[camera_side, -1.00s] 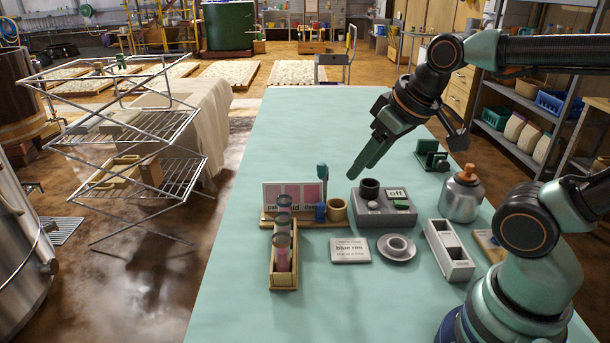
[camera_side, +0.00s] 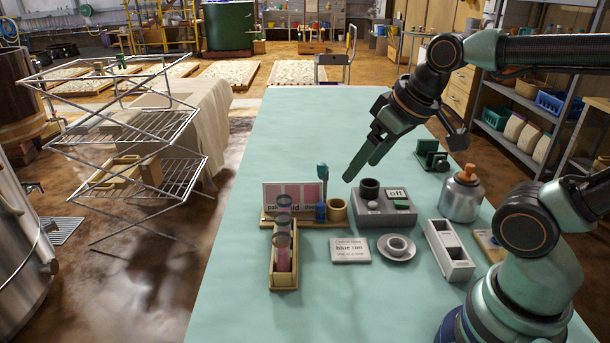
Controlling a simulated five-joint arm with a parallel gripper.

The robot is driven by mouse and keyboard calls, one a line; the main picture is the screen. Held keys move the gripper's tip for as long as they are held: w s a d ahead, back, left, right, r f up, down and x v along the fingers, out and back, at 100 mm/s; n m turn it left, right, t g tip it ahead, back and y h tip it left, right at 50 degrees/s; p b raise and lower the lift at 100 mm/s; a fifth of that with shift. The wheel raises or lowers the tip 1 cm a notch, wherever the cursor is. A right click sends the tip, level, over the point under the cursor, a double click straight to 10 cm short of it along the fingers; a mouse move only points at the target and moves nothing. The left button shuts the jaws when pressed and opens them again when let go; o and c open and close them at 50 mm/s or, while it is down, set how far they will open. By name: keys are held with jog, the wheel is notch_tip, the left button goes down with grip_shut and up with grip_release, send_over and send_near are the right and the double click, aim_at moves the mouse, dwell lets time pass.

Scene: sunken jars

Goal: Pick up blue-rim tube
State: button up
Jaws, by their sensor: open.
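Several tubes with pinkish contents stand in a row in a narrow wooden rack (camera_side: 284,283) at the front left of the table. Their rims look bluish to grey, and I cannot tell for certain which tube has the blue rim. A flat card (camera_side: 350,250) reading "blue rim" lies to the right of the rack. My gripper (camera_side: 350,179) is above the table, up and to the right of the tubes, pointing down and left. It is apart from everything and holds nothing that I can see; the gap between its fingers is hard to see from this side.
A colour chart (camera_side: 292,196) stands on a wooden base behind the rack. A grey device (camera_side: 385,213) marked "off" sits below and right of my gripper. A round dish (camera_side: 397,247), white two-well holder (camera_side: 449,250) and metal bottle (camera_side: 461,197) stand further right. The table's far part is clear.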

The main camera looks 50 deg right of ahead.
jog(key=w+r+n+g, duration=0.1)
jog(key=w+n, duration=0.3)
jog(key=n+g, duration=0.4)
jog(key=n, duration=1)
send_over(286, 210)
jog(key=w+d, duration=0.1)
jog(key=d, duration=0.1)
notch_tip(286, 210, down, 8)
jog(key=shift+w+f, duration=0.1)
jog(key=shift+w, duration=0.05)
jog(key=shift+w+f+g, duration=0.15)
jog(key=shift+f+g, duration=0.15)
jog(key=shift+f, duration=0.3)
notch_tip(286, 210, down, 6)
jog(key=shift+r, duration=0.1)
jog(key=shift+a+f, duration=0.2)
jog(key=shift+f, duration=1.15)
jog(key=shift+a+f, duration=0.15)
jog(key=shift+f, duration=1.2)
grip_shut()
